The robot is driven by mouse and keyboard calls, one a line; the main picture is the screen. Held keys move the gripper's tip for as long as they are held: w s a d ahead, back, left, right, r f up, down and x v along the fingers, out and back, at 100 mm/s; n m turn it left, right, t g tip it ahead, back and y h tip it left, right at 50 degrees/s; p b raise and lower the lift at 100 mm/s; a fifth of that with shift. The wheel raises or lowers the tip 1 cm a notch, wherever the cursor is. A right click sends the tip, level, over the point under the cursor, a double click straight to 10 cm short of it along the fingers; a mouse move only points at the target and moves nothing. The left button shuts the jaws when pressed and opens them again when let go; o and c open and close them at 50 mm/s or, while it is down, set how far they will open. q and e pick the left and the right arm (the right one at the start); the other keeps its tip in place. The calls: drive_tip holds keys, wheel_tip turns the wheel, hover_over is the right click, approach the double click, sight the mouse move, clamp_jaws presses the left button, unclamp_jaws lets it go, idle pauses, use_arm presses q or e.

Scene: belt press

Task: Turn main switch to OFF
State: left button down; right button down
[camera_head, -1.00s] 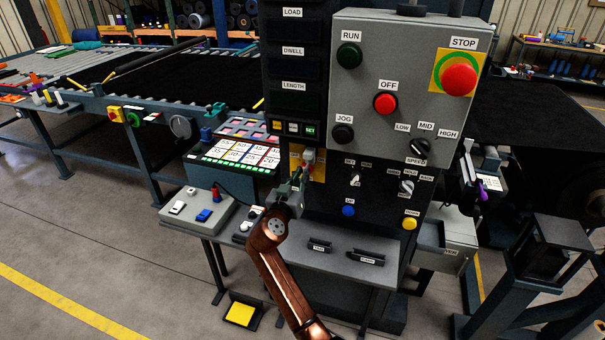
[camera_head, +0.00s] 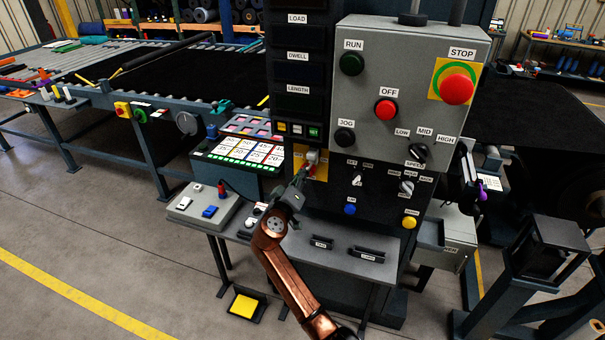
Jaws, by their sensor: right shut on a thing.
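The main switch, a red handle (camera_head: 309,169) on a yellow plate (camera_head: 321,173), is low on the left of the dark control panel. A grey part (camera_head: 313,156) shows just above the red handle. My right gripper (camera_head: 304,174) reaches up to the switch from below left and is shut on the red handle, its fingers partly hiding handle and plate. Any ON or OFF marking on the plate is too small or hidden to read. My left gripper is not in view.
The grey panel (camera_head: 375,125) above has a red OFF button (camera_head: 386,110) and a large red STOP button (camera_head: 456,90). A blue button (camera_head: 350,209) and knobs are right of the switch. A grey control box (camera_head: 203,208) stands left of my arm.

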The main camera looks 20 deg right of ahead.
drive_tip(key=shift+a+r, duration=0.15)
idle(0.3)
drive_tip(key=c, duration=2.2)
unclamp_jaws()
drive_tip(key=shift+o, duration=1.1)
drive_tip(key=v, duration=0.7)
drive_tip(key=shift+s+a, duration=0.25)
drive_tip(key=shift+s, duration=0.1)
